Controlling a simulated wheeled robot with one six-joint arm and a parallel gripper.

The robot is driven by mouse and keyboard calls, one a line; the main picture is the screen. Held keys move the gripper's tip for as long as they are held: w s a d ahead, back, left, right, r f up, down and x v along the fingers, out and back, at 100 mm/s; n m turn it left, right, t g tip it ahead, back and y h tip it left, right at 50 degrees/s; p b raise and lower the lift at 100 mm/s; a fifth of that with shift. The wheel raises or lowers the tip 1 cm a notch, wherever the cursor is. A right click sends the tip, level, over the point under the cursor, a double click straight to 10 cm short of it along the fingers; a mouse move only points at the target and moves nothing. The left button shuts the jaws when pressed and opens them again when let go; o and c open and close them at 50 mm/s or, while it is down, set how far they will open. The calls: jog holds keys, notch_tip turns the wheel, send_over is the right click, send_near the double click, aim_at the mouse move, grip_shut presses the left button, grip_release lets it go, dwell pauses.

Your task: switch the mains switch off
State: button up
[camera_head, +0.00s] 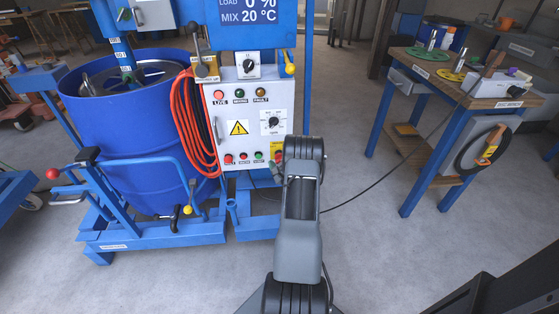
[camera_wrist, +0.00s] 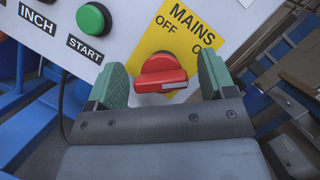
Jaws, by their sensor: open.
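The mains switch (camera_wrist: 161,73) is a red rotary knob on a yellow plate (camera_wrist: 187,30) marked MAINS, in the wrist view. OFF is printed above the knob, and a second word, partly hidden, lies to its right. The knob's bar lies roughly level in the picture, with a pale mark near its right end; I cannot tell its setting for sure. My gripper (camera_wrist: 162,78) is open, with one green-padded finger on each side of the knob and visible gaps between. In the head view my arm covers most of the switch area.
A green START button (camera_wrist: 93,18) and an INCH label sit left of the switch. The control cabinet (camera_head: 226,122) carries lamps and dials. A red hose (camera_head: 192,120) hangs on its left beside a blue drum (camera_head: 137,140). A workbench (camera_head: 440,82) stands right, with open floor between.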

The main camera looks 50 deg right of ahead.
jog(key=shift+w, duration=0.1)
jog(key=c, duration=0.9)
jog(key=shift+c, duration=0.2)
